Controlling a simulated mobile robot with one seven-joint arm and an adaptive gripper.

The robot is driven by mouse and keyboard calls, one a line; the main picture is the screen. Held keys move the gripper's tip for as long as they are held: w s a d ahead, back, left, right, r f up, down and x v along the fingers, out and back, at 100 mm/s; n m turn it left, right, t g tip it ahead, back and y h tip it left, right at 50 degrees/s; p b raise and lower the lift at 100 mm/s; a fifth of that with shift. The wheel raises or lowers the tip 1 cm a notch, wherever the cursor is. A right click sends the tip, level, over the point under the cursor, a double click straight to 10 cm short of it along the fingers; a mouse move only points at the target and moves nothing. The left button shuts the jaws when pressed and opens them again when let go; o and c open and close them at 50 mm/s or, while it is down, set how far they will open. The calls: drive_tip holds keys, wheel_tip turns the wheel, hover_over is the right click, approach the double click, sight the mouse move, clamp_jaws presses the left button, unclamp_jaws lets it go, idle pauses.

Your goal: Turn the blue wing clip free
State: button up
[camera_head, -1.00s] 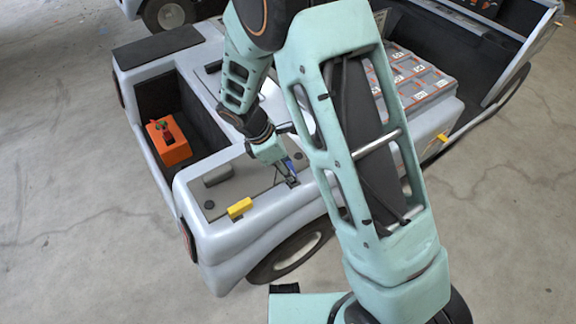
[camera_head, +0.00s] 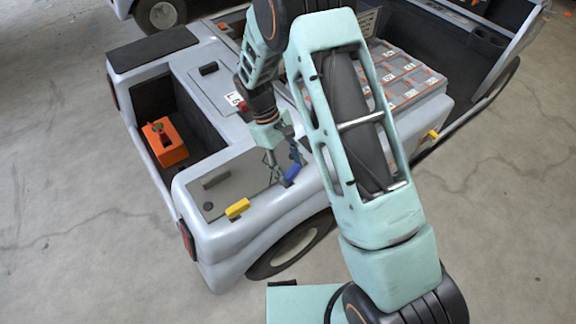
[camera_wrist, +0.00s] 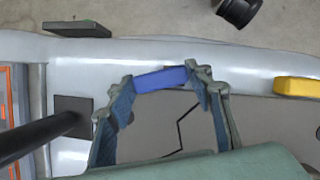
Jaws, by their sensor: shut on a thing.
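The blue wing clip (camera_head: 292,172) sits at the near right edge of the grey panel on the cart's roof. It also shows in the wrist view (camera_wrist: 160,79), lengthwise between the fingertips. My gripper (camera_head: 283,165) reaches down over it, and its fingers stand at the clip's two ends. In the wrist view my gripper (camera_wrist: 162,82) is shut on the clip, with a wide span between the fingers. I cannot tell whether the clip is still seated. A yellow clip (camera_head: 238,208) is at the panel's near left edge and also shows in the wrist view (camera_wrist: 297,87).
The grey panel (camera_head: 226,200) carries a dark handle (camera_head: 216,178). An orange box (camera_head: 166,143) stands in the open well to the left. Several grey cells (camera_head: 405,75) lie behind my arm, with another yellow clip (camera_head: 432,135) near them. Concrete floor surrounds the cart.

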drive_tip(key=shift+s+d+m+g+y, duration=0.15)
drive_tip(key=shift+m+g+y, duration=0.1)
drive_tip(key=shift+m, duration=0.6)
drive_tip(key=shift+w+d+m+g+y, duration=0.15)
drive_tip(key=shift+m+y, duration=0.1)
drive_tip(key=shift+m, duration=0.6)
drive_tip(key=shift+s, duration=0.1)
drive_tip(key=o, duration=1.2)
drive_tip(key=shift+c, duration=0.2)
drive_tip(key=v, duration=1.2)
drive_tip(key=shift+d, duration=0.1)
